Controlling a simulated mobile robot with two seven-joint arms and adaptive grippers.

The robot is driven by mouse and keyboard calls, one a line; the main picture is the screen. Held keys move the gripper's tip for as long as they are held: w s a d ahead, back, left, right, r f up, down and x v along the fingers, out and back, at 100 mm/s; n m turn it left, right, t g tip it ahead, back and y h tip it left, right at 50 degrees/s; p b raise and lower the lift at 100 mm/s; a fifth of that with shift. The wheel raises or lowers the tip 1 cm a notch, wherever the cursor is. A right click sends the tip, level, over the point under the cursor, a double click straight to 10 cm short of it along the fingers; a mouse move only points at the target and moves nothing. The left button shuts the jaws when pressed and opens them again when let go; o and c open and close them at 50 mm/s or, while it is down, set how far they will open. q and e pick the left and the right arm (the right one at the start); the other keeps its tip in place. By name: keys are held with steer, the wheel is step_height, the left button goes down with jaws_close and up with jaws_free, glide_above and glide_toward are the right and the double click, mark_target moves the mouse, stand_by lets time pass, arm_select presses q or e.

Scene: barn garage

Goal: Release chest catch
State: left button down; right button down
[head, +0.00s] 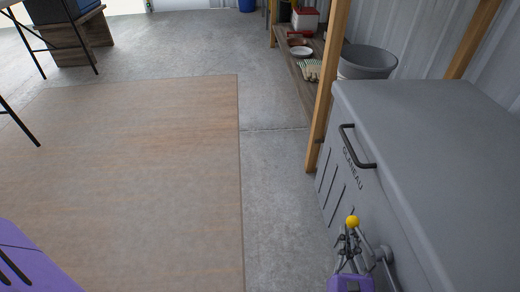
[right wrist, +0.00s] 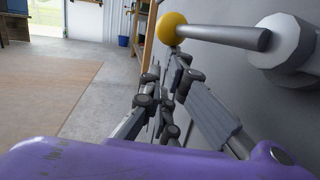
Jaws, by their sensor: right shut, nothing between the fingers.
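The chest (head: 440,140) is a large grey box with its lid down, on the right of the head view. The catch is a grey lever (head: 366,239) on the chest's front wall, with a yellow ball knob (head: 352,221) and a round grey pivot (head: 386,256). In the right wrist view the knob (right wrist: 172,28) and lever (right wrist: 225,37) lie just beyond the fingers. My right gripper (head: 349,240) is shut and empty beside the knob; I cannot tell whether it touches. The fingers also show in the right wrist view (right wrist: 165,105). My left gripper is out of view.
A dark bar handle (head: 357,152) stands out from the chest front. A wooden post (head: 328,85) rises by its far corner, near a grey tub (head: 368,62) and a low shelf (head: 296,75).

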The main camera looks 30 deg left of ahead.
steer(key=v, duration=1.2)
steer(key=shift+d, duration=0.1)
